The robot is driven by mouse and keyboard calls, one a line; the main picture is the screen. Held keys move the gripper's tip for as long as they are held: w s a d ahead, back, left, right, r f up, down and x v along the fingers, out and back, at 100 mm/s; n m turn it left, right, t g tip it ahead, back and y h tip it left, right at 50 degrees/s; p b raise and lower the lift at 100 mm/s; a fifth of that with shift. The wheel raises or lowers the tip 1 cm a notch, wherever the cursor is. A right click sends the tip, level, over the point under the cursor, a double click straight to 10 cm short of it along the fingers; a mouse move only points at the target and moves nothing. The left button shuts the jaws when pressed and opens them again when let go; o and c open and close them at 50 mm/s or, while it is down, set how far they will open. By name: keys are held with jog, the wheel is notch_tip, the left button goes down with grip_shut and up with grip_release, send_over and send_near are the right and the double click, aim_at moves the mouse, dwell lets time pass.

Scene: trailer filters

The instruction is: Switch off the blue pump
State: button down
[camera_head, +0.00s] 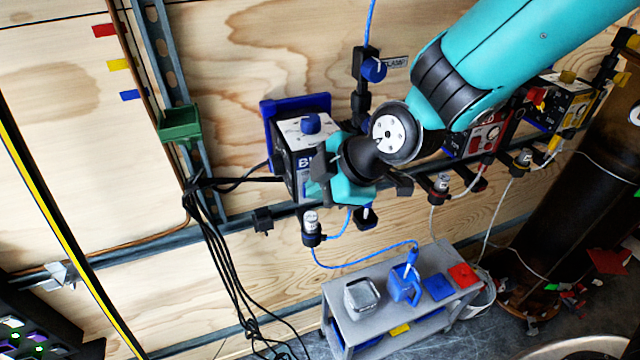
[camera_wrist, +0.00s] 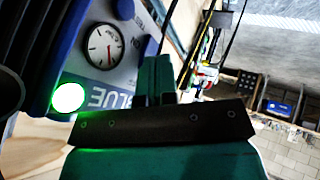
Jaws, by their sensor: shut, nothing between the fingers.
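The blue pump (camera_head: 290,130) is a box with a pale top, a blue knob (camera_head: 311,122) and a blue back plate, mounted on the wooden wall. In the wrist view its front panel (camera_wrist: 105,75) shows a round gauge (camera_wrist: 104,46), the upside-down word BLUE and a round green light (camera_wrist: 68,97) that is lit. My gripper (camera_wrist: 157,72) is shut and empty, its teal fingers close to the panel's edge beside the gauge. Contact cannot be told. In the head view my wrist and gripper cover part of the pump's front. I cannot make out a switch.
A red pump (camera_head: 482,135) and a yellow pump (camera_head: 560,100) hang farther right along the rail. Below stands a grey bench (camera_head: 340,305) with a blue jug (camera_head: 404,284) and a grey container (camera_head: 361,298). Black cables (camera_head: 222,265) hang at left; a rusty cylinder (camera_head: 590,180) stands right.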

jog(key=shift+w+r, duration=0.1)
jog(key=shift+w, duration=0.2)
jog(key=shift+r, duration=0.1)
jog(key=shift+r+p, duration=0.4)
jog(key=shift+r, duration=0.3)
jog(key=s+b+v, duration=0.1)
jog(key=v, duration=1.1)
jog(key=shift+a, duration=0.3)
